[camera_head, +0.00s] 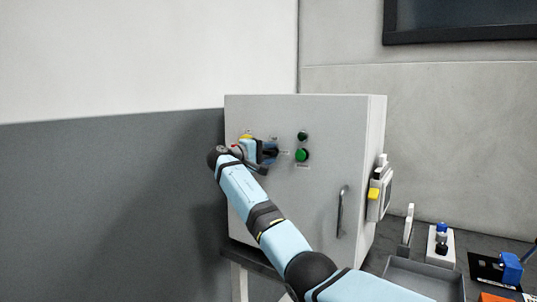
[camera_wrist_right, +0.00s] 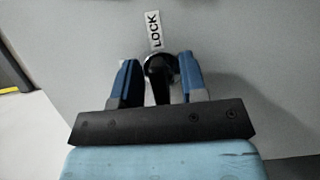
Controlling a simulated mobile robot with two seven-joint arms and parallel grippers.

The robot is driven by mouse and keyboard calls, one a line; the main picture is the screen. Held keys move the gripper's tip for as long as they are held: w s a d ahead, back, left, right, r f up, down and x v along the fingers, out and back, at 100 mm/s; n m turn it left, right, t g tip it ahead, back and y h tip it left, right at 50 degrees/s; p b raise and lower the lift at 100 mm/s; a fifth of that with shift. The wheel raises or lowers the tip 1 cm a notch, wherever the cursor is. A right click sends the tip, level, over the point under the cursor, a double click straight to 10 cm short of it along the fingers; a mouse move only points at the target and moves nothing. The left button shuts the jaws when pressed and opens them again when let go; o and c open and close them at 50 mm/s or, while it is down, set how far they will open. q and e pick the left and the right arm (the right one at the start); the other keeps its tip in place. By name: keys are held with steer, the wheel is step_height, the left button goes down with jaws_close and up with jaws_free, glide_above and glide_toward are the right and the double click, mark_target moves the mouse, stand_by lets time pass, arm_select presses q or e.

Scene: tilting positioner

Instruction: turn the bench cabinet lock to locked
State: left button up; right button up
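The bench cabinet (camera_head: 320,115) is a light grey box with its door facing me. In the right wrist view its lock is a black knob (camera_wrist_right: 160,72) under a white label reading LOCK (camera_wrist_right: 153,30). My right gripper (camera_head: 272,152) is at the upper left of the door. In the right wrist view the blue fingers of the right gripper (camera_wrist_right: 158,80) stand on either side of the knob, with narrow gaps showing beside it. In the head view the gripper mostly hides the lock. My left gripper is not in view.
A green button (camera_head: 302,155) and a smaller dark green one sit right of my right gripper. A vertical door handle (camera_head: 342,210) is lower right. A grey tray (camera_head: 425,279) and several small items lie on the bench at right.

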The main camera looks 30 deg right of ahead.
steer(key=a, duration=1.4)
steer(key=shift+d, duration=0.1)
